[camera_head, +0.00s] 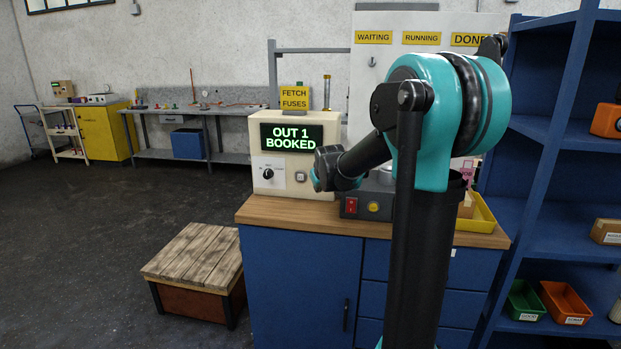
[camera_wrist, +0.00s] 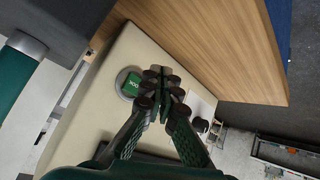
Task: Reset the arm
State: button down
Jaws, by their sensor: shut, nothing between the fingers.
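My gripper (camera_wrist: 165,88) is shut and empty in the wrist view, its dark fingertips together. It is in front of the cream face of a control box, close to a round grey-rimmed green button (camera_wrist: 132,84) with white lettering. I cannot tell whether the fingertips touch the face. In the head view my arm bends over the bench, its end reaching left towards the cream control box (camera_head: 258,198); the fingers cannot be made out there. The box's screen (camera_head: 291,136) reads "OUT 1 BOOKED" in green. A black knob (camera_head: 267,173) is below it.
The wooden worktop (camera_head: 270,213) sits on a blue cabinet. A dark switch box (camera_head: 352,206) with red and yellow controls stands near my arm. Blue shelving (camera_head: 550,195) rises on the right. A low wooden-topped crate (camera_head: 195,255) stands left; the floor beyond is open.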

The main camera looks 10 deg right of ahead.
jog(key=s+d+f+m+g, duration=0.1)
jog(key=s+f, duration=0.5)
jog(key=s, duration=0.6)
jog(key=s+d+f+m+g, duration=0.1)
jog(key=s+f, duration=0.5)
jog(key=s, duration=0.7)
jog(key=s+d+f+m+g, duration=0.1)
jog(key=s+f+g, duration=0.2)
jog(key=s, duration=1)
notch_tip(320, 180, down, 3)
jog(key=shift+d+r+m, duration=0.1)
jog(key=shift+d+m, duration=0.2)
jog(key=shift+m, duration=0.1)
jog(key=c, duration=2.2)
grip_release()
